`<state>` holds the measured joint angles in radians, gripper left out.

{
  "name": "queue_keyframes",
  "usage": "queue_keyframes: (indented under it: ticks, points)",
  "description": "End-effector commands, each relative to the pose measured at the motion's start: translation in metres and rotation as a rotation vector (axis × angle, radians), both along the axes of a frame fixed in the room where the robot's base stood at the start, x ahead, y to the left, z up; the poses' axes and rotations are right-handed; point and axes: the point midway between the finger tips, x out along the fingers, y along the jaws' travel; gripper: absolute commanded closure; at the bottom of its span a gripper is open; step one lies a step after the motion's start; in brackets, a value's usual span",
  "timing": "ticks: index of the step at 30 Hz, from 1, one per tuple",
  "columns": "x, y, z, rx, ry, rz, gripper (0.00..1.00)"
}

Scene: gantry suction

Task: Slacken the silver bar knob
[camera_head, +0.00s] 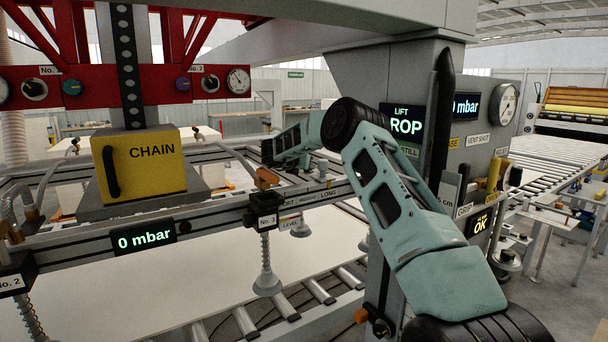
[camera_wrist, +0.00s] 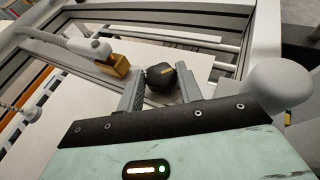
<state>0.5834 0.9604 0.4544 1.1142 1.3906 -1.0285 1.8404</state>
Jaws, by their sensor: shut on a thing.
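In the wrist view, a dark round knob (camera_wrist: 158,83) with a small yellow mark on its face sits between the two grey fingers of my gripper (camera_wrist: 160,76). The fingers are closed on its left and right sides. The knob looks black rather than silver here; a pale, silvery surface lies behind it. In the head view my teal arm reaches over the lifting frame (camera_head: 215,212) and its far end is beyond the front rail. The fingers and the knob cannot be made out there.
An orange block (camera_wrist: 116,65) on a grey hose fitting stands just left of the fingers. A pale rounded part (camera_wrist: 281,84) is close on the right. Suction cups (camera_head: 267,282) hang below.

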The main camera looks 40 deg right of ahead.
Motion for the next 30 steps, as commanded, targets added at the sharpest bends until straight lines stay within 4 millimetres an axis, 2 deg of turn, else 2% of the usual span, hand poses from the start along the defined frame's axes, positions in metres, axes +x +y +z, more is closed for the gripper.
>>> queue_keyframes:
  ticks: [1,9,20,21,23,30]
  points:
    - [-0.0014,-0.0015,-0.0055,-0.004,-0.003,0.024,0.87]
    - [-0.0027,-0.0015,-0.0011,-0.005,-0.002,0.124,0.87]
    - [-0.0024,-0.0006,0.0015,-0.004,0.0,0.137,0.87]
    - [-0.0024,-0.0006,0.0015,-0.005,0.0,0.136,0.59]
    - [-0.0024,-0.0006,0.0015,-0.004,0.0,0.136,0.43]
    - [-0.0025,-0.0005,0.0007,-0.003,0.0,0.136,0.43]
